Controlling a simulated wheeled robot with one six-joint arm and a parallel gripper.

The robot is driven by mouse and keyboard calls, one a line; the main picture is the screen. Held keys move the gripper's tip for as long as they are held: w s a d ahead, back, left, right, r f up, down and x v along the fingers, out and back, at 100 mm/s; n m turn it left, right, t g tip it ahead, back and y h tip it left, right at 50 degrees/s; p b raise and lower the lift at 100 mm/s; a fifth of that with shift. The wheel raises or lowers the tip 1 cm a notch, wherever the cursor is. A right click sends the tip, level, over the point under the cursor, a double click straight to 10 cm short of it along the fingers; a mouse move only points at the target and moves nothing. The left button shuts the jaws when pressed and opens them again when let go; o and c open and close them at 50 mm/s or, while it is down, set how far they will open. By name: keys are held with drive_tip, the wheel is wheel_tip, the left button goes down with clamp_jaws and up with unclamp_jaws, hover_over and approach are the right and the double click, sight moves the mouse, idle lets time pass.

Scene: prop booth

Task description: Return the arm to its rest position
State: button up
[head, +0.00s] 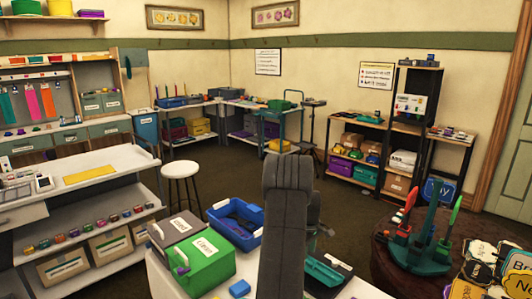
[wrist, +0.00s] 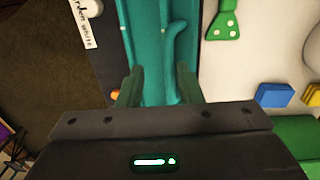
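My dark grey arm rises in the middle of the head view and hides most of my gripper there. In the wrist view my gripper (wrist: 158,90) has its two fingers apart, with nothing seen between them but the teal tray (wrist: 149,45) beyond. That tray also shows in the head view (head: 325,274), on the white table just right of my arm. I cannot tell how far the fingertips are from the tray.
A blue block (head: 240,288) and a green-lidded box (head: 206,263) stand left of my arm, with a blue bin (head: 247,236) behind. A round table on the right bears a teal stand (head: 420,253) and signs. A white stool (head: 180,169) stands on open floor.

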wheel_tip(320, 180, up, 14)
drive_tip(key=p, duration=0.7)
wheel_tip(320, 180, down, 14)
drive_tip(key=b, duration=0.7)
drive_tip(key=shift+f+b, duration=0.25)
drive_tip(key=shift+b, duration=0.05)
drive_tip(key=shift+s+a+f+p, duration=0.15)
drive_tip(key=shift+s+a+p, duration=0.45)
drive_tip(key=shift+p, duration=0.05)
drive_tip(key=shift+s+a+f, duration=0.15)
drive_tip(key=shift+s+a, duration=0.05)
drive_tip(key=shift+s, duration=0.05)
drive_tip(key=shift+f, duration=0.25)
drive_tip(key=shift+a, duration=0.1)
